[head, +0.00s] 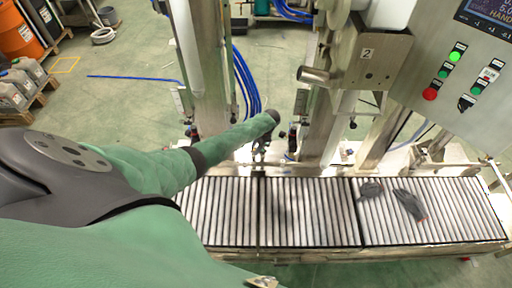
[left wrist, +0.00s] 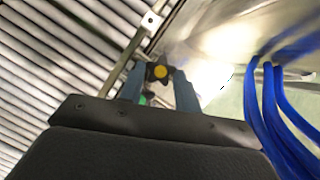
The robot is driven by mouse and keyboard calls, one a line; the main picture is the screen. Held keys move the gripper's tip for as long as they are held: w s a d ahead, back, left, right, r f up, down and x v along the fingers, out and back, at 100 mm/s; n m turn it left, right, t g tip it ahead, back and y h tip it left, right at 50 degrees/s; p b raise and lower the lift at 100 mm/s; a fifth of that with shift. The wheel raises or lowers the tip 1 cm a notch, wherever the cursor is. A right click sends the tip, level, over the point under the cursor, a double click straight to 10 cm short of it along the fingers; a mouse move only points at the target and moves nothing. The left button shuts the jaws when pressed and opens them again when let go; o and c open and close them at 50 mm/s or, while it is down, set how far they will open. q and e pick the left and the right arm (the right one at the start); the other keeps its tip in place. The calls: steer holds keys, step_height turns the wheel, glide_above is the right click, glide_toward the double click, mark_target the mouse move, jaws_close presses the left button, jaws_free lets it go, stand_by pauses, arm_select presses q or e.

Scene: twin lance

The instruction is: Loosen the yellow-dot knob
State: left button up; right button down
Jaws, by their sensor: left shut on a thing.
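The yellow-dot knob (left wrist: 159,71) is a dark lobed knob with a yellow centre, seen in the left wrist view at the frame beside the rollers. My left gripper (left wrist: 159,84) has its two blue-grey fingers on either side of the knob and is shut on it. In the head view my green left arm reaches to the middle, and the left gripper (head: 262,143) is small and dark against the machine frame just behind the conveyor. The knob cannot be made out clearly there. My right gripper is not seen.
The roller conveyor (head: 310,212) runs across the front, with dark gloves (head: 409,204) lying on its right part. Steel uprights (head: 205,70) stand either side of the left gripper. Blue hoses (left wrist: 278,115) hang close by it. A control panel (head: 462,65) is at upper right.

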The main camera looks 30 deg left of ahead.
arm_select(q)
steer(key=shift+n+h, duration=0.3)
steer(key=shift+n, duration=0.4)
steer(key=shift+w+a+n, duration=0.1)
steer(key=shift+a+n, duration=0.05)
steer(key=shift+n, duration=0.55)
steer(key=shift+r+h, duration=0.1)
steer(key=shift+h, duration=0.2)
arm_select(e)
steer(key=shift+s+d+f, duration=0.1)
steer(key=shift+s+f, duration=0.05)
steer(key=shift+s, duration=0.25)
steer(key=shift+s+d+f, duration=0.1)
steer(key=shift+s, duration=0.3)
arm_select(q)
steer(key=shift+n, duration=0.4)
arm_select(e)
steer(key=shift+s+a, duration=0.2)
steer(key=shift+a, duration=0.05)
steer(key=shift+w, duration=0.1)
